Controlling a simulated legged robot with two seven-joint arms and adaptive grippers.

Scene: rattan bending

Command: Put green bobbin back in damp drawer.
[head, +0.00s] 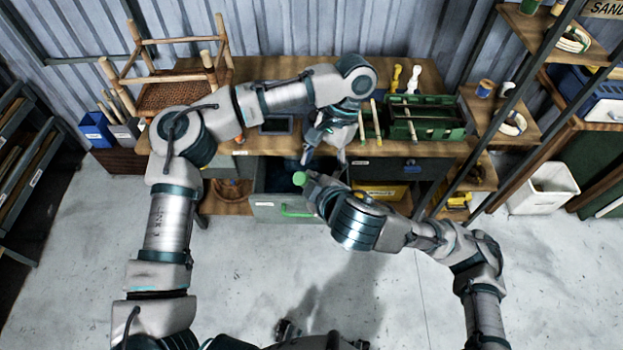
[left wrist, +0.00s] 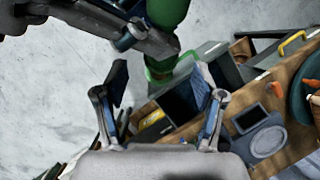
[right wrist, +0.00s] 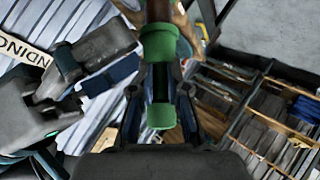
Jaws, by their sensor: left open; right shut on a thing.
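The green bobbin (head: 300,178) is held in my right gripper (head: 313,186), above and in front of the open grey drawer (head: 275,210) with a green handle (head: 297,212). Its green parts (right wrist: 159,42) show between the shut fingers in the right wrist view. In the left wrist view the bobbin (left wrist: 168,12) is at the top edge, beside the right gripper. My left gripper (head: 325,158) is open and empty, pointing down near the drawer's right side. In the left wrist view the drawer (left wrist: 183,102) lies beyond its spread fingers. The drawer's inside is dark and partly hidden.
The wooden workbench (head: 240,147) stands behind the drawer with a green toolbox (head: 425,117) on it. A rattan chair frame (head: 170,95) is at the bench's left. A yellow bin (head: 385,192) sits under the bench to the right. Shelving rises at the right.

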